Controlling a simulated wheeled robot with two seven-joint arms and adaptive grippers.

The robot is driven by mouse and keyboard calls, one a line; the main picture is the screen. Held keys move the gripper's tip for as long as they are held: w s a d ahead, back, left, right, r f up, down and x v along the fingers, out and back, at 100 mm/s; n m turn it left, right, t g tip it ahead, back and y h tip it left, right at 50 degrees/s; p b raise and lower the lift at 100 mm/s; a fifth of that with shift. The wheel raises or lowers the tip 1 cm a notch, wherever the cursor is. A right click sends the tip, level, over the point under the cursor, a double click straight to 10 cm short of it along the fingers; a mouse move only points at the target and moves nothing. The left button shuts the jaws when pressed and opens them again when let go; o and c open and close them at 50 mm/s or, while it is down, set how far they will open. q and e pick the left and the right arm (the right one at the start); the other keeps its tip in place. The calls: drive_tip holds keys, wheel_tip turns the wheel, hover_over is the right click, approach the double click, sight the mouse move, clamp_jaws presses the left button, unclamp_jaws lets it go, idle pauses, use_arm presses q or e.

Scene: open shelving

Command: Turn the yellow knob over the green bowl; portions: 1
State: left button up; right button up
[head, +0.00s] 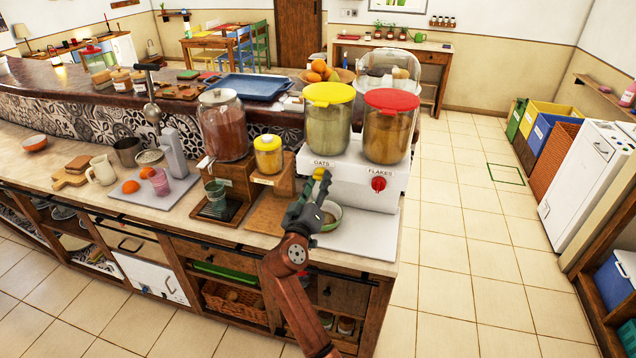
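The white dispenser (345,165) stands at the counter's right end with a yellow-lidded jar (327,125) labelled OATS and a red-lidded jar (386,130) labelled FLAKES. The yellow knob (319,173) is under the OATS label, mostly covered by my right gripper. The green bowl (332,210) sits below it on the pale tray, partly hidden by the same gripper. My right gripper (321,184) reaches up in front of the bowl, with its fingertips at the yellow knob. Whether they close on it is too small to tell. My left gripper is out of view.
A red knob (379,184) is right of the yellow one. A yellow-lidded jar (268,155) on a wooden stand and a large glass jar dispenser (223,128) stand close on the left. The pale tray (365,235) is bare right of the bowl.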

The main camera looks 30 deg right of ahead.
drive_tip(key=shift+o, duration=1.2)
drive_tip(key=v, duration=1.2)
